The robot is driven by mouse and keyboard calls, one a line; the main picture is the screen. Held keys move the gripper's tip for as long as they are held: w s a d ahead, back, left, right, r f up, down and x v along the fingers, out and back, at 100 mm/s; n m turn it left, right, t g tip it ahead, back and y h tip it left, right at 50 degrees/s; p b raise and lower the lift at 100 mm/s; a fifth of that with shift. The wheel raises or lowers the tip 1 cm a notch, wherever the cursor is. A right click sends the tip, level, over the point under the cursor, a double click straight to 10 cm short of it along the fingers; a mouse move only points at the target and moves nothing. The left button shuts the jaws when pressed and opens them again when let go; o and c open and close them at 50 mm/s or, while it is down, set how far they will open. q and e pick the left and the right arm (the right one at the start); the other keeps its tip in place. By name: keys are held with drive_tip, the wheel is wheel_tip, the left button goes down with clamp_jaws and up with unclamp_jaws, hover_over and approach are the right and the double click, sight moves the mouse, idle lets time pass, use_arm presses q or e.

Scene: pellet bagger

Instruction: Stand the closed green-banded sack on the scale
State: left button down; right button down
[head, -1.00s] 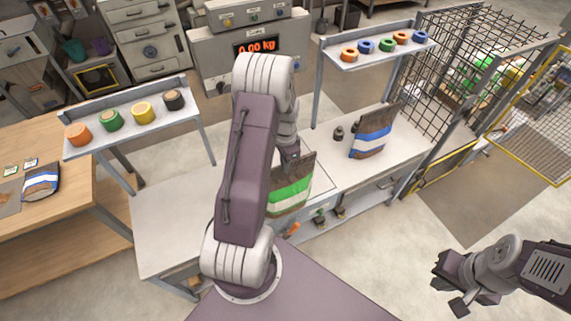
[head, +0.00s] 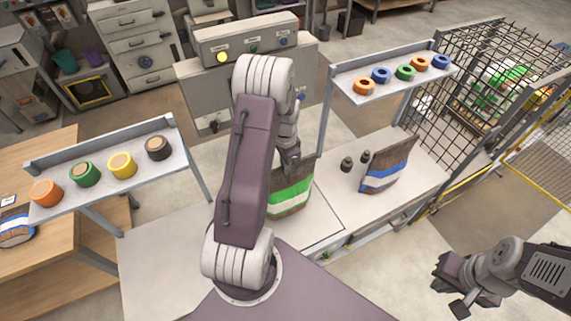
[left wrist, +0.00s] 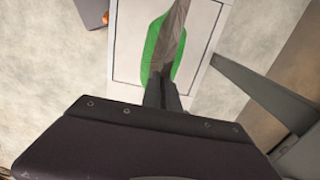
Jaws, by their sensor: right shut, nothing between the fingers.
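The green-banded sack (head: 290,191), brown with a green and white band, is upright in front of my left arm. My left gripper (head: 290,160) is shut on its top edge. In the left wrist view the sack (left wrist: 163,45) shows from above, below the fingers (left wrist: 162,90), over a white plate with a dark outline (left wrist: 128,60), apparently the scale. I cannot tell whether its base touches the plate. My arm hides part of the sack and bench. My right gripper (head: 449,286) is shut and empty, out over the floor at the right.
A blue-banded sack (head: 388,166) stands on the bench right of the green-banded one, beside small dark weights (head: 347,164). Shelves with coloured rolls stand left (head: 122,165) and right (head: 405,73). A grey control cabinet (head: 247,80) stands behind; a wire cage (head: 490,85) is at right.

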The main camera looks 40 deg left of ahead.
sight(286, 176)
use_arm(q)
drive_tip(key=shift+f+b, duration=1.8)
drive_tip(key=shift+f, duration=0.55)
drive_tip(key=shift+f+b, duration=0.3)
drive_tip(key=shift+f, duration=0.1)
drive_tip(key=c, duration=2)
unclamp_jaws()
drive_tip(key=shift+c, duration=0.2)
drive_tip(key=o, duration=0.5)
